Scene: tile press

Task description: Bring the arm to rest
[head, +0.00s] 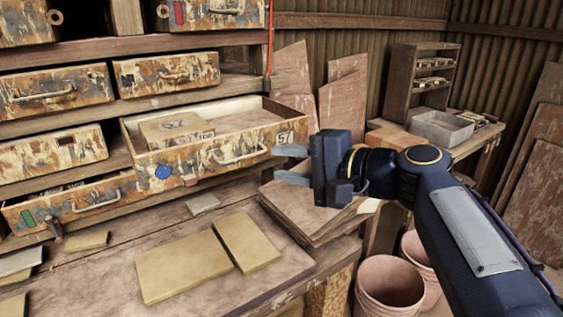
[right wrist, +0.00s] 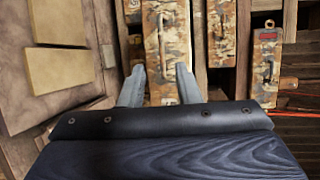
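My right gripper (head: 291,164) comes in from the right in the head view. Its two fingers are apart with nothing between them, and they point left toward the open drawer (head: 262,107). In the right wrist view the gripper (right wrist: 160,85) also shows two spread, empty fingertips, with the drawer front (right wrist: 167,50) beyond them. The fingertips look close to the drawer's right front corner; whether they touch it I cannot tell. The drawer is pulled out and holds a box-like item (head: 177,131). My left gripper is not in view.
Tan tiles (head: 185,268) lie on the bench below the drawers. A stack of boards (head: 309,217) sits under my gripper. Pink buckets (head: 390,285) stand on the floor at lower right. A grey bin (head: 441,128) stands on a back table. A lower drawer (head: 75,203) is partly out.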

